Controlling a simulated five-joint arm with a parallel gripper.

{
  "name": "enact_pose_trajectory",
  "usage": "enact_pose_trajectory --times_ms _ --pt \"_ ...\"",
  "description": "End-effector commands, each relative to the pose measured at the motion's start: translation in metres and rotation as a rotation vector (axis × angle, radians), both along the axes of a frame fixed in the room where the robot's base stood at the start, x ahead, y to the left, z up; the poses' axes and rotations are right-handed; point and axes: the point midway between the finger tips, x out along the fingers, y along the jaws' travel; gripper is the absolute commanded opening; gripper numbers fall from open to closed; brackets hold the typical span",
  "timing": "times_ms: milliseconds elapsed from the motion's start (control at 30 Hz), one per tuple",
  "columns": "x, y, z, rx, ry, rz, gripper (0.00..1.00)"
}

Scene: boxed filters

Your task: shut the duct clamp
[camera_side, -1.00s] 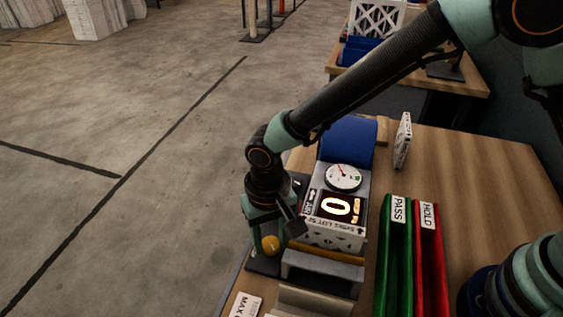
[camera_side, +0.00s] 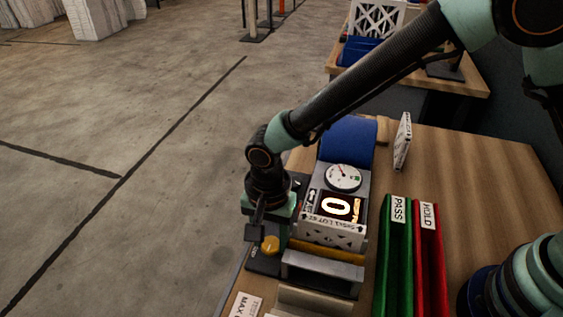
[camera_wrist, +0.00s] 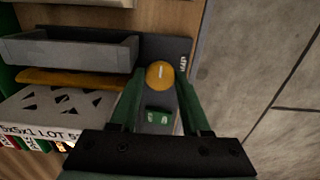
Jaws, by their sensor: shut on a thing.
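The round yellow knob (camera_side: 270,244) of the duct clamp sits on a dark plate beside the duct's filter housing. In the wrist view the knob (camera_wrist: 160,74) lies between the tips of my two green fingers, and my gripper (camera_wrist: 160,78) is shut on it. In the side view my gripper (camera_side: 269,226) points down at the knob, its fingers partly hidden by the dark wrist block. A yellow bar (camera_side: 327,250) runs across between a boxed filter (camera_side: 333,232) and a grey metal channel (camera_side: 322,272). The knob's link to the bar is hidden.
A dial gauge (camera_side: 343,177) and a lit display reading 0 (camera_side: 336,207) stand close right of my gripper. Further right are the green PASS tray (camera_side: 396,255) and red HOLD tray (camera_side: 430,255). A white boxed filter (camera_side: 402,141) stands upright behind them. Bench edge is close left.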

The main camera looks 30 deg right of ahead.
Motion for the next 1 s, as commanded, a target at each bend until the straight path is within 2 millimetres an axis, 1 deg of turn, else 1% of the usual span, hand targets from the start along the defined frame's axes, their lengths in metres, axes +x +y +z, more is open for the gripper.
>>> enact_pose_trajectory --times_ms 533,567,600,633,1000 --pt "0.0011 -0.0004 -0.0002 0.001 -0.001 -0.027 0.00" --pt "0.0011 -0.0004 -0.0002 0.001 -0.001 -0.027 0.55" --pt "0.0010 -0.0004 -0.0001 0.001 -0.001 -0.027 0.70" --pt "0.0009 -0.0004 -0.0002 0.001 -0.001 -0.026 0.77" --pt "-0.0014 -0.0017 -0.0006 -0.006 0.006 -0.023 0.77"
